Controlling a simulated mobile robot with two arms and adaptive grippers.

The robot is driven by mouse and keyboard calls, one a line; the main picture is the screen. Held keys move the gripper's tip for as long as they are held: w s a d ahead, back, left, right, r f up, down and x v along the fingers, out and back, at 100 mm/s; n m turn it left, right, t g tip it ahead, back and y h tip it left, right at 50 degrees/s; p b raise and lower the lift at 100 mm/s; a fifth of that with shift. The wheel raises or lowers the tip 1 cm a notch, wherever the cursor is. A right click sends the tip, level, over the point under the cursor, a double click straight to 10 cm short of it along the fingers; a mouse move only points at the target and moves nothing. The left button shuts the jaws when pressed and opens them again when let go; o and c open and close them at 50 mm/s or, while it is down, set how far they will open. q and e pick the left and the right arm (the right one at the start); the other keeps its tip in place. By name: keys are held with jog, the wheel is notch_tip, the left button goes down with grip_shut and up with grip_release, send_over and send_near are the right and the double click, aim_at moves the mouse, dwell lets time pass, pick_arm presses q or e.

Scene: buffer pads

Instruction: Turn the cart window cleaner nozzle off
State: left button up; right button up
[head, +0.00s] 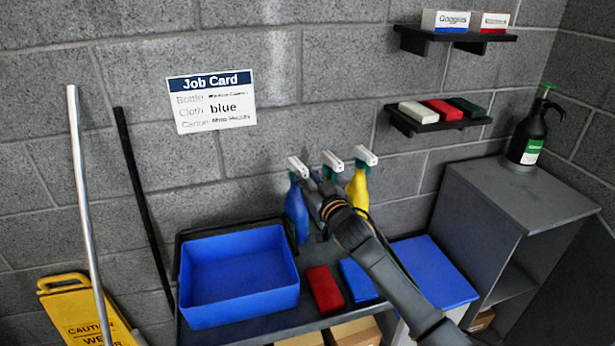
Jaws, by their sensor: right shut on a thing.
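Three spray bottles with white nozzles stand in a row at the back of the cart, against the wall. The blue spray bottle (296,212) is on the left, with its white nozzle (296,166) on top. The middle bottle shows mainly its white nozzle (332,160); my arm hides most of its body. The yellow spray bottle (357,187) is on the right. My right gripper (309,180) reaches up from the lower right, shut at the blue bottle's nozzle; the exact contact is too small to see. Bottle labels are not readable. My left gripper is out of view.
The cart holds a blue bin (240,311), a red cloth (324,290) and a blue cloth (357,280). A grey cabinet (520,195) stands right, with a black pump bottle (527,135) on top. A yellow caution sign (80,312) and poles stand left. Wall shelves hang above.

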jog(key=o, duration=0.6)
jog(key=shift+s+d+r+p, duration=0.1)
jog(key=shift+s+d+p, duration=0.15)
jog(key=shift+s+p, duration=0.3)
jog(key=p+v, duration=0.4)
jog(key=v, duration=0.1)
jog(key=shift+s+d, duration=0.2)
jog(key=shift+s, duration=0.15)
jog(key=shift+f, duration=0.2)
